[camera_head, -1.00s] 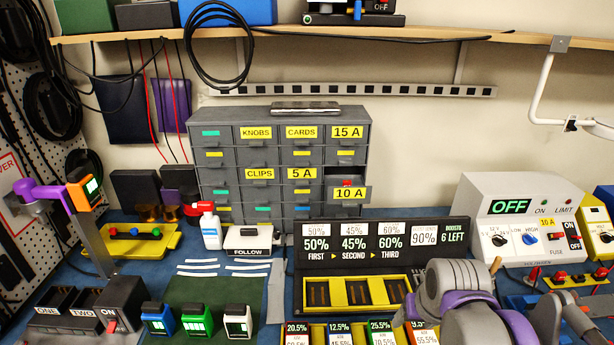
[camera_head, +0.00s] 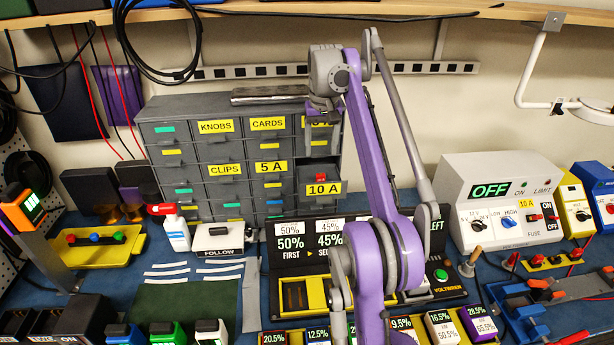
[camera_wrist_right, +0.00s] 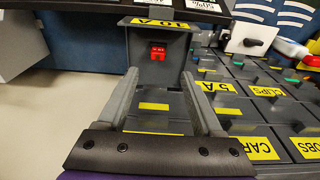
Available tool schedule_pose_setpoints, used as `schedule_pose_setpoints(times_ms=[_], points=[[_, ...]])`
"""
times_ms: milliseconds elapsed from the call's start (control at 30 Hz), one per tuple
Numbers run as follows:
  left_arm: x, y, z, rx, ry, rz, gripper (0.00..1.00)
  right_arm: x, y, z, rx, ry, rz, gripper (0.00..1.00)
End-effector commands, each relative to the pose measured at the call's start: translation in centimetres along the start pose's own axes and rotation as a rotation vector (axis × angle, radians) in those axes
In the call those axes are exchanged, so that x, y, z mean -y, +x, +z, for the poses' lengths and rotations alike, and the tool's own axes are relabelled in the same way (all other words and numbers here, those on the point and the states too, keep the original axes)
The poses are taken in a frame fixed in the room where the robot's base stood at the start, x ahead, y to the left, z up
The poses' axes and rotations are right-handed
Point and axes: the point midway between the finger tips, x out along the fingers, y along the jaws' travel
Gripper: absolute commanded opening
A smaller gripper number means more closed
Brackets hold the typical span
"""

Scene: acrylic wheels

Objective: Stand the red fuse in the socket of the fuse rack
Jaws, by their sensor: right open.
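The small red fuse (camera_head: 319,177) lies in the pulled-out 10 A drawer (camera_head: 324,189) of the grey cabinet. In the right wrist view the fuse (camera_wrist_right: 158,51) shows near the drawer's labelled front, beyond and between my fingers. My right gripper (camera_wrist_right: 163,98) is open and empty, reaching down toward the drawer from above. In the head view, my right gripper (camera_head: 323,112) is partly hidden by its wrist. I cannot tell the fuse rack for sure; a power unit (camera_head: 500,205) at the right bears a 10 A label and the word FUSE. My left gripper is out of view.
The upper shelf (camera_head: 280,13) runs above the cabinet. The display board (camera_head: 290,255) with yellow trays stands before it, partly hidden by my right arm.

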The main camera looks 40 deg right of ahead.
Motion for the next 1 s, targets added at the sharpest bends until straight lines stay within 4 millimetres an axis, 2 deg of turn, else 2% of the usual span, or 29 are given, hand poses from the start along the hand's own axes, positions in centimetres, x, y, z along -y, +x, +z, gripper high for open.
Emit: schedule_pose_setpoints(times_ms=[33, 200, 367, 633, 767, 967, 1000], points=[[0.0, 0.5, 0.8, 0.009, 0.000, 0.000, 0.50, -0.1, 1.3, 0.2, 0.005, -0.001, 0.002, 0.68], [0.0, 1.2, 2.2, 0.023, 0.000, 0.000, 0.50, 0.0, 4.2, 0.2, 0.005, -0.001, 0.002, 0.68], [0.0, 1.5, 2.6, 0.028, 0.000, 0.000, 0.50, 0.0, 5.6, 0.1, 0.003, -0.001, 0.001, 0.68], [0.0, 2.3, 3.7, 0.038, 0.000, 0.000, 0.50, -0.2, 9.4, -0.2, 0.002, -0.002, 0.001, 0.68], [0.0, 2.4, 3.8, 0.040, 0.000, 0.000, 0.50, -0.2, 10.1, -0.3, 0.001, -0.001, 0.001, 0.68], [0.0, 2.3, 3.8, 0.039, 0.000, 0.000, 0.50, -0.2, 10.1, -0.3, 0.000, -0.001, 0.000, 0.68], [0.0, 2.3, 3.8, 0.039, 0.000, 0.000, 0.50, -0.2, 10.1, -0.3, 0.000, -0.002, 0.000, 0.64]])
